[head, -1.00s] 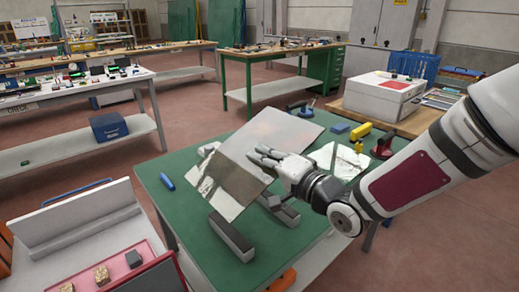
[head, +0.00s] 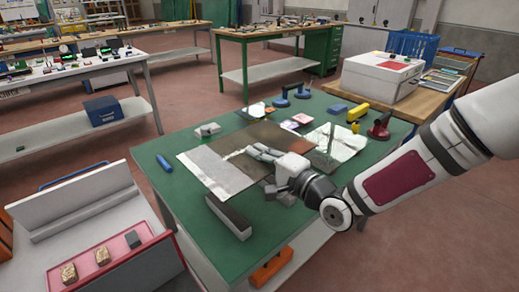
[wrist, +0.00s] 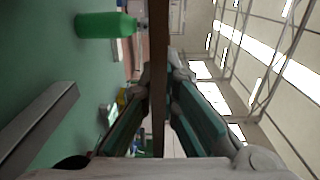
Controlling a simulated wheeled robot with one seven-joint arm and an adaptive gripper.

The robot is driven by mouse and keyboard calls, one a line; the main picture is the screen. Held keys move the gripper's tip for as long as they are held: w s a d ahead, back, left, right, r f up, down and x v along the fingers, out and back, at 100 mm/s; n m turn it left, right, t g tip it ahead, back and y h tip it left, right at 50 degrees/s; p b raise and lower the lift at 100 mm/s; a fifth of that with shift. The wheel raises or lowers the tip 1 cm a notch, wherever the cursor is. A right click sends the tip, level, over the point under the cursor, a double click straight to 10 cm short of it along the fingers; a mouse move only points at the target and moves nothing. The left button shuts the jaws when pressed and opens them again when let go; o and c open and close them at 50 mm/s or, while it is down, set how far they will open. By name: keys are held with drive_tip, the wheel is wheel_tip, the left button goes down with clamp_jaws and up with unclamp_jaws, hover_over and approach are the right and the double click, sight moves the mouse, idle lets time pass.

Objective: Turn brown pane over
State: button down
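The brown pane (head: 275,134) is held low over the green table, nearly level in the head view. A pale grey sheet-like area (head: 215,172) shows at its left; I cannot tell whether it is a separate sheet or a reflection. My gripper (head: 263,154) is at the pane's near edge. In the wrist view, the pane (wrist: 160,60) shows edge-on as a thin brown strip between the two teal-padded fingers of my gripper (wrist: 160,105), which is shut on it. The pane's underside is hidden, and I cannot tell whether it touches the table.
A long grey block (head: 228,216) lies in front and a small grey block (head: 207,131) behind left. A blue tool (head: 164,163) lies at the left edge. A clear pane (head: 340,142), a yellow tool (head: 354,112) and a red suction cup (head: 379,128) stand right.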

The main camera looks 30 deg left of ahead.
drive_tip(key=shift+f+b, duration=4.65)
drive_tip(key=shift+f, duration=2.2)
drive_tip(key=shift+f+b, duration=0.3)
drive_tip(key=shift+f, duration=0.15)
drive_tip(key=c, duration=1.7)
unclamp_jaws()
drive_tip(key=shift+f, duration=0.1)
drive_tip(key=v, duration=1.2)
drive_tip(key=shift+s, duration=0.1)
